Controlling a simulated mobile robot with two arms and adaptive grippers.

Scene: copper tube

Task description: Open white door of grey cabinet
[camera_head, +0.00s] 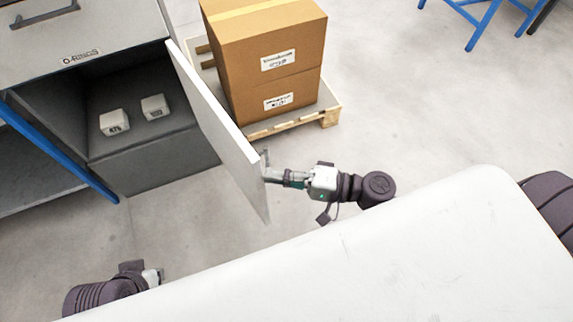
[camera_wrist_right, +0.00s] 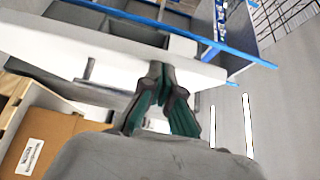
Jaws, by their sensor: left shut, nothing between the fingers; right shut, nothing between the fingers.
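The grey cabinet (camera_head: 150,165) stands at the upper left in the head view. Its white door (camera_head: 215,125) stands wide open, swung out toward me. The door also crosses the upper part of the right wrist view (camera_wrist_right: 60,42). My right gripper (camera_head: 268,176) is at the door's free end, its fingers shut with nothing between them. In the right wrist view its fingertips (camera_wrist_right: 162,70) are at the door's edge; I cannot tell if they touch it. My left gripper (camera_head: 158,276) is low at the left, away from the door, shut and mostly hidden.
Two small white boxes (camera_head: 115,122) sit inside the cabinet. A brown carton (camera_head: 265,65) stands on a wooden pallet (camera_head: 325,112) behind the door. My white body fills the lower right. Blue legs (camera_head: 470,18) stand at the upper right; floor between is clear.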

